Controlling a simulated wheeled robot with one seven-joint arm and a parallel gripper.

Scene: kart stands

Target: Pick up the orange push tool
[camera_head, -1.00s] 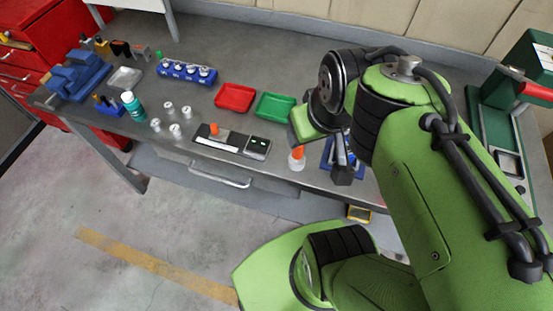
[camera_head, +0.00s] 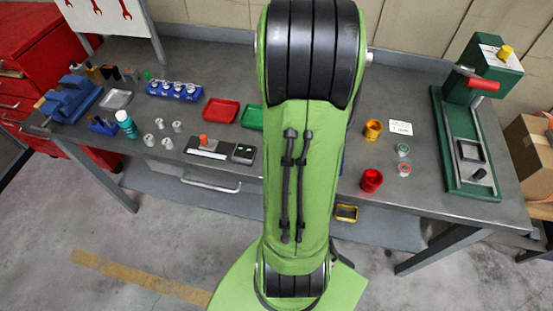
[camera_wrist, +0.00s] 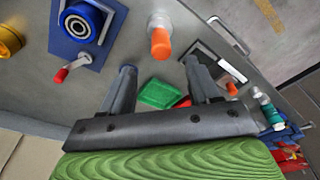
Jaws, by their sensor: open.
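The orange push tool (camera_wrist: 160,42), an orange cylinder with a pale round base, shows at the top middle of the wrist view. It stands on the grey bench. My gripper (camera_wrist: 158,66) is open and empty; its two dark fingers are spread, and the tool appears between and beyond the fingertips, apart from them. In the head view my green arm hides both the gripper and the push tool.
A blue fixture (camera_wrist: 108,42) with a round bearing lies left of the tool in the wrist view. A scale-like device (camera_head: 220,149) with an orange knob, green tray (camera_head: 252,117), red tray (camera_head: 221,111), red cup (camera_head: 371,180) and green press (camera_head: 466,150) stand on the bench.

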